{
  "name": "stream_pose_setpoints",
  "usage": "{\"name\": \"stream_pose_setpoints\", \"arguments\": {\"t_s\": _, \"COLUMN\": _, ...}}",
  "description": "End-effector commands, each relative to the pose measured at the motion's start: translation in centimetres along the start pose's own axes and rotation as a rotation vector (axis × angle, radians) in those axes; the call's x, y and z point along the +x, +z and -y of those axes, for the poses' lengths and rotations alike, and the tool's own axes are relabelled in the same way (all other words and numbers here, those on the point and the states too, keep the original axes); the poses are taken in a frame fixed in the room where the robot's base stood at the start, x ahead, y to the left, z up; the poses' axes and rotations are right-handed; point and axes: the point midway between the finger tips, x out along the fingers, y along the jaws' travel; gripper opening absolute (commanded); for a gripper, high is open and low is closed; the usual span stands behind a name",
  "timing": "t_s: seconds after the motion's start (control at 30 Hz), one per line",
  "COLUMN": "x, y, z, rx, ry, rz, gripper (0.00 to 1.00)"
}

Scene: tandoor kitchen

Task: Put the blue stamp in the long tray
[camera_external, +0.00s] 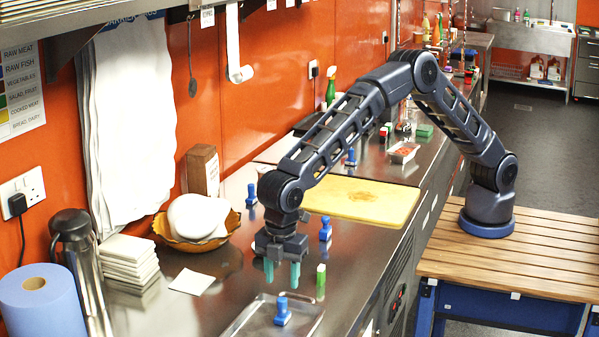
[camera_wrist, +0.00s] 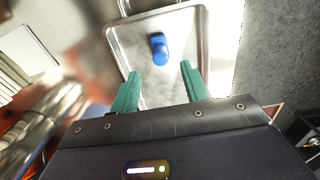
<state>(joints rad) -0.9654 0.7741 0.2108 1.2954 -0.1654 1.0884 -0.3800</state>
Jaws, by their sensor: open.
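A blue stamp (camera_external: 282,311) stands in a shallow metal tray (camera_external: 240,317) at the front of the counter. In the wrist view, the blue stamp (camera_wrist: 160,50) lies ahead of my fingertips, inside the rim of the metal tray (camera_wrist: 204,45). My gripper (camera_external: 282,274) is open and empty, with its teal fingers pointing down above the counter, just behind the tray. In the wrist view, my gripper (camera_wrist: 160,70) has its fingers spread on either side of the stamp's line, apart from it. The tray's near end is cut off in the external view.
Other blue stamp-like pieces (camera_external: 325,229) stand on the counter, with a green one (camera_external: 320,283) beside the tray. A yellow board (camera_external: 360,200), a bowl (camera_external: 170,232), stacked white tiles (camera_external: 128,260), a flask (camera_external: 75,250) and a blue roll (camera_external: 40,305) are around.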

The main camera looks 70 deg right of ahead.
Motion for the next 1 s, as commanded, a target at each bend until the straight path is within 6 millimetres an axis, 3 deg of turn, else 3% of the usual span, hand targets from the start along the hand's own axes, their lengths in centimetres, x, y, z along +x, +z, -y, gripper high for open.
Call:
{"name": "stream_pose_setpoints", "arguments": {"t_s": 0.2, "x": -2.0, "y": 0.0, "z": 0.0, "rx": 0.0, "ry": 0.0, "rz": 0.0, "gripper": 0.46}}
{"name": "stream_pose_setpoints", "arguments": {"t_s": 0.63, "x": -3.3, "y": 0.9, "z": -0.7, "rx": 0.015, "ry": 0.005, "rz": -0.004, "gripper": 0.46}}
{"name": "stream_pose_setpoints", "arguments": {"t_s": 0.77, "x": -6.0, "y": 4.0, "z": -2.8, "rx": 0.068, "ry": 0.02, "rz": -0.013, "gripper": 0.46}}
{"name": "stream_pose_setpoints", "arguments": {"t_s": 1.0, "x": -12.6, "y": 13.7, "z": -7.2, "rx": 0.225, "ry": 0.059, "rz": -0.038, "gripper": 0.46}}
